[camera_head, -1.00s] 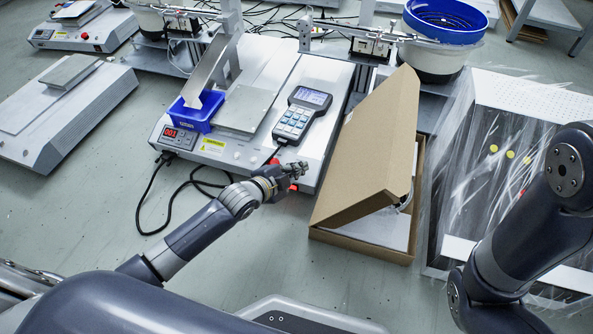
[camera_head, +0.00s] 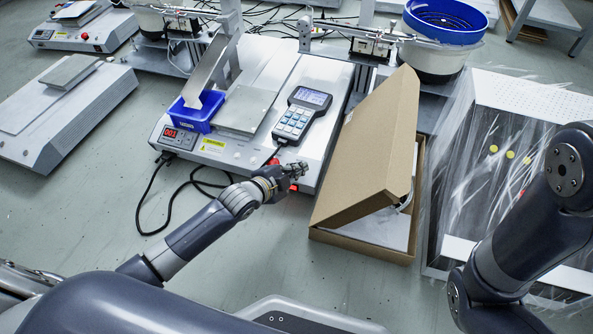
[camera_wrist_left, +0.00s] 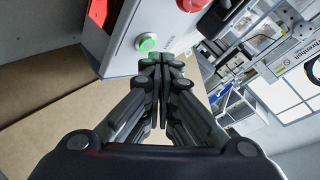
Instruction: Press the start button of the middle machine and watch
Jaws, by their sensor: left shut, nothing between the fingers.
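The middle machine (camera_head: 338,85) is a white gantry unit with a red-digit display (camera_head: 171,133) and a handheld keypad (camera_head: 301,115) on top. My left gripper (camera_head: 300,168) is at its front right corner, shut and empty, and covers part of the front panel. In the left wrist view, a round start button (camera_wrist_left: 147,43) with a lit green ring sits on the white panel. The shut fingertips (camera_wrist_left: 162,60) appear just below it; I cannot tell whether they touch it. A red knob (camera_wrist_left: 192,4) is above right. My right gripper is out of view.
An open cardboard box (camera_head: 365,242) stands right of the machine, near my left gripper. A blue bin (camera_head: 196,111) sits on the machine. A film-wrapped unit (camera_head: 520,110) is at the right. Another machine (camera_head: 65,105) is at the left. Floor in front is clear.

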